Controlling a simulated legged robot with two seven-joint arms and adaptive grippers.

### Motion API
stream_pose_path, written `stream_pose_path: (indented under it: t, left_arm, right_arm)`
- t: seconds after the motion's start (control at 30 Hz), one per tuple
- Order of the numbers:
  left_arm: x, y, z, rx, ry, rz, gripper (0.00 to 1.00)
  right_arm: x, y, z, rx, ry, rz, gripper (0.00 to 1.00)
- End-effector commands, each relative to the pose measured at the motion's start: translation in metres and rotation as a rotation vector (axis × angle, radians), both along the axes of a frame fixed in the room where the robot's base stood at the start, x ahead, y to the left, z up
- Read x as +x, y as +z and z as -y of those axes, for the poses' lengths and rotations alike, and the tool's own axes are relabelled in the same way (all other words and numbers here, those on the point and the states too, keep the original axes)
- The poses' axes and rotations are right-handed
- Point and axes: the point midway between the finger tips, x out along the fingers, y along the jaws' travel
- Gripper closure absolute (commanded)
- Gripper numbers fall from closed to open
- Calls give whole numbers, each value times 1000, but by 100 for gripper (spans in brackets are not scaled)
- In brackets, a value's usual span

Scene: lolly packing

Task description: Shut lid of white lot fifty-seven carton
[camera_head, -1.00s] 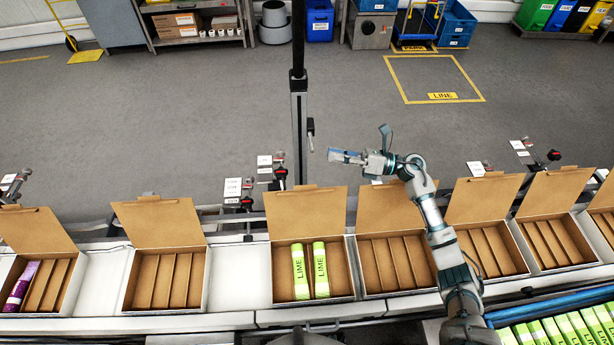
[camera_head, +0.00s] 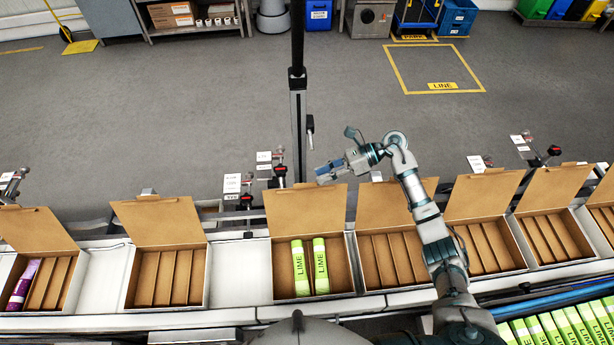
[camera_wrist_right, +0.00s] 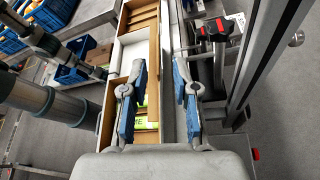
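Several white-walled cartons with brown lids stand in a row on the conveyor; no lot number is legible. The carton nearest my right gripper (camera_head: 330,172) has a white front wall (camera_head: 315,299) and holds two green LIME packs (camera_head: 310,266) in its left compartments. Its brown lid (camera_head: 305,209) stands open, tilted back. The right gripper hovers just above and behind the lid's upper right corner. In the right wrist view the fingers (camera_wrist_right: 160,70) are spread and empty, with the brown lid edge (camera_wrist_right: 154,50) showing between them. My left gripper is out of view.
An empty open carton (camera_head: 168,222) stands left, and others stand right. A carton with a purple pack (camera_head: 22,284) is far left. Label cards (camera_head: 232,183) and red-black clamps line the back rail. A dark post (camera_head: 297,80) rises behind. Green packs (camera_head: 560,328) lie lower right.

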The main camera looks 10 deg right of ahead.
Motion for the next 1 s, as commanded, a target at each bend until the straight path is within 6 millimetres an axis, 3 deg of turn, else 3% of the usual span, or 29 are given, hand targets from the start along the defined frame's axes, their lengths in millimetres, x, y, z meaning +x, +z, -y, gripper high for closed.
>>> stream_pose_path:
  t: [0.1,0.3,0.67,0.8,1.0]
  left_arm:
    - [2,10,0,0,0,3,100]
    - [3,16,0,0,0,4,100]
    - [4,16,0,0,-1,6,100]
    - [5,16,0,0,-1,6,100]
    - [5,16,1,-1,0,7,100]
  right_arm:
    - [-4,-6,-24,3,3,-2,71]
    - [-6,-17,-46,2,1,-1,71]
    - [-7,-21,-52,0,0,0,71]
    - [-7,-21,-52,0,0,0,100]
    - [-7,-21,-52,0,0,0,100]
